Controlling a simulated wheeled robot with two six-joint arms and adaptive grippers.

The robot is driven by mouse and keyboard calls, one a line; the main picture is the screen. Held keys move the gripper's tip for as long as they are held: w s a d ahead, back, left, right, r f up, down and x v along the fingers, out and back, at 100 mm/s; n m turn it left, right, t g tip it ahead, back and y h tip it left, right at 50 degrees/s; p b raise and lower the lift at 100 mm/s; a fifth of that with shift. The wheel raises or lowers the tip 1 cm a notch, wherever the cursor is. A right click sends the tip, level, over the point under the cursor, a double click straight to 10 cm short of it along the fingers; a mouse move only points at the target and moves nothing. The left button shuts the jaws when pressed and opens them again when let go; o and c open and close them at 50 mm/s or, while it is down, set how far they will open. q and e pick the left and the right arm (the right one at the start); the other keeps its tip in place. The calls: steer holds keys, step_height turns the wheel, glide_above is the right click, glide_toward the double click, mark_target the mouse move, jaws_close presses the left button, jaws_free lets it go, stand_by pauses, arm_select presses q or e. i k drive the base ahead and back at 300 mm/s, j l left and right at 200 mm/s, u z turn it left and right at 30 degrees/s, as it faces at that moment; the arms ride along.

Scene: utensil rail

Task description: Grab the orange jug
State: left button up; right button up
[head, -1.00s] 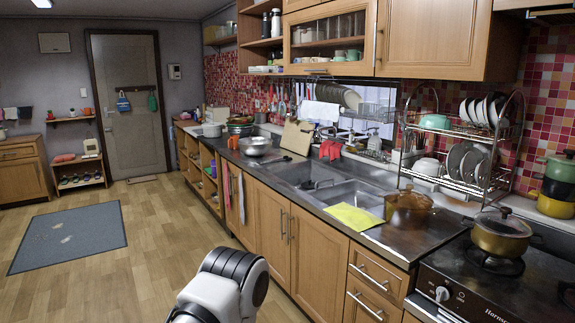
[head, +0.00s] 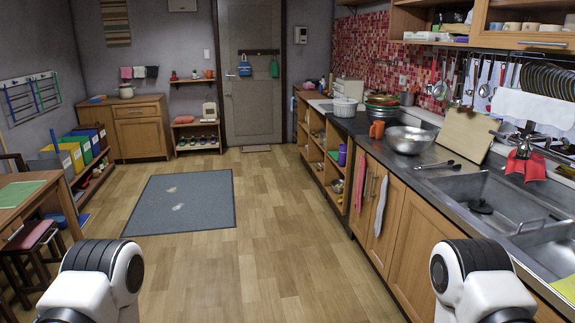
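A small orange jug (head: 377,130) stands on the far part of the counter on the right, in front of a stack of bowls and left of a large metal bowl. It is far from me and looks upright. One white and black arm of mine shows at the bottom left and one at the bottom right. Both grippers are out of the picture, and nothing of mine is near the jug.
A counter (head: 431,180) runs along the right, with a metal bowl (head: 410,139), a sink (head: 487,207) and a cutting board (head: 467,134). A grey mat (head: 182,204) lies on the open wooden floor. A table (head: 25,210) and stool (head: 45,230) stand at left.

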mark_target(376, 131)
steer(key=i+j, duration=0.1)
steer(key=i, duration=0.5)
steer(key=i+j+z, duration=0.1)
steer(key=i, duration=0.5)
steer(key=i+j, duration=0.2)
steer(key=i, duration=0.45)
